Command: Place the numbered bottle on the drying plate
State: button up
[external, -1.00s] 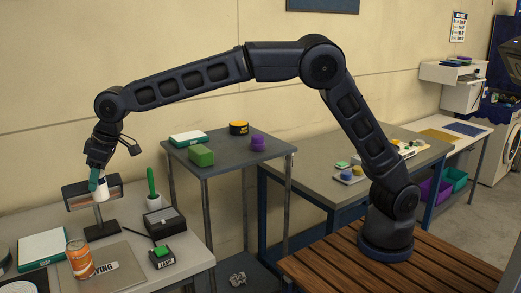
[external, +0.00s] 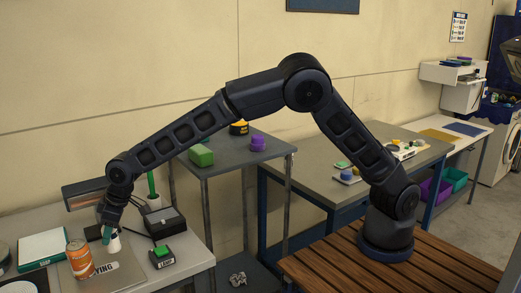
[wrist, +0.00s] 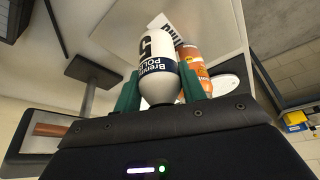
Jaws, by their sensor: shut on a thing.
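The numbered bottle (wrist: 158,62) is white with a dark blue band, lettering and a large 5. My gripper (wrist: 160,90) is shut on it, with one green finger on each side. In the external view the bottle (external: 115,244) hangs below my gripper (external: 107,234), over or at the back part of the grey drying plate (external: 128,258). I cannot tell whether its base touches the plate. The plate's label is partly covered, showing "YING". An orange can (external: 80,259) stands on the left part of the plate, close to the bottle.
A green-topped box marked LOOP (external: 162,256) and a dark box (external: 164,223) stand right of the plate. A white and green soap box (external: 43,250) lies to the left. The plate's front right is clear.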

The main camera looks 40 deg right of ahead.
aim_at(113, 245)
jog(key=shift+f, duration=2.7)
jog(key=shift+f, duration=0.1)
jog(key=o, duration=1.1)
jog(key=shift+c, duration=0.2)
jog(key=v, duration=1.2)
